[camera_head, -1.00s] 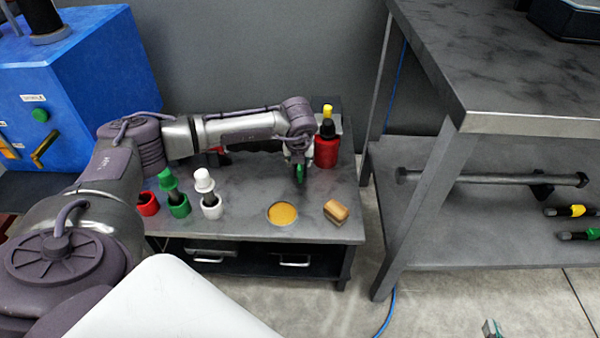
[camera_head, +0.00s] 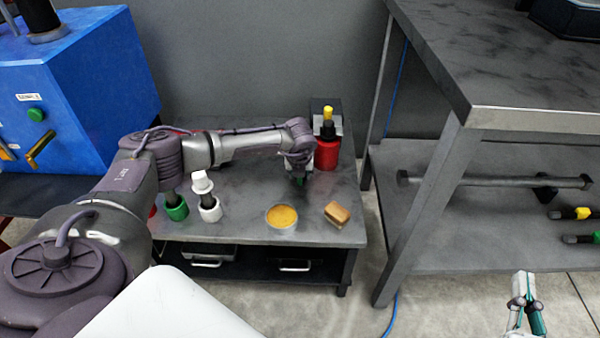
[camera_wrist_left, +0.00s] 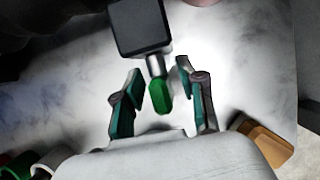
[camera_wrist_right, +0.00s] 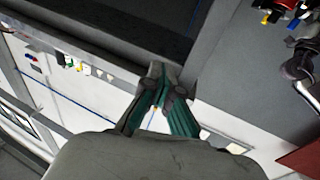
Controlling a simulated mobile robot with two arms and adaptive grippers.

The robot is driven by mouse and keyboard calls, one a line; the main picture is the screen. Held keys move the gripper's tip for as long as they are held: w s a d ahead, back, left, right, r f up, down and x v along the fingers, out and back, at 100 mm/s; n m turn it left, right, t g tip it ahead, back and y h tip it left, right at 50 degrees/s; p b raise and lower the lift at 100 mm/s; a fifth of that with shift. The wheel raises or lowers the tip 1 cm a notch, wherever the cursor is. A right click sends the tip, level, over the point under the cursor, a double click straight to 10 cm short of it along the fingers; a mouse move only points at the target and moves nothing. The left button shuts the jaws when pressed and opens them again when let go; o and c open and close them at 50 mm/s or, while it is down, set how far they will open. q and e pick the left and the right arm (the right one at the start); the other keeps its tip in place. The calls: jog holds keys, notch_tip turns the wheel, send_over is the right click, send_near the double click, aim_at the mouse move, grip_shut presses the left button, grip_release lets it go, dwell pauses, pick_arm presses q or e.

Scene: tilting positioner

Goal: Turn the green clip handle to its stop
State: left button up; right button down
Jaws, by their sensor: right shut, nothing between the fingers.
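The green clip handle (camera_wrist_left: 161,97) hangs on a short metal shaft from a dark block (camera_wrist_left: 138,28) in the left wrist view. My left gripper (camera_wrist_left: 158,88) is open, with its teal-lined fingers on either side of the handle and a gap visible on both sides. In the head view the left gripper (camera_head: 298,174) is over the right part of the low table and mostly hides the handle. My right gripper (camera_head: 523,288) is shut and empty, low at the right of the head view; its fingertips meet in the right wrist view (camera_wrist_right: 158,80).
On the low table (camera_head: 240,228) stand a red bottle (camera_head: 326,155) with a yellow top, green (camera_head: 176,208) and white (camera_head: 209,208) holders, a round yellow-topped tin (camera_head: 282,217) and a brown block (camera_head: 337,214). A blue machine (camera_head: 80,85) is at left, a grey bench (camera_head: 490,60) at right.

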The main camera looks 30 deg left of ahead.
pick_arm(q)
grip_shut()
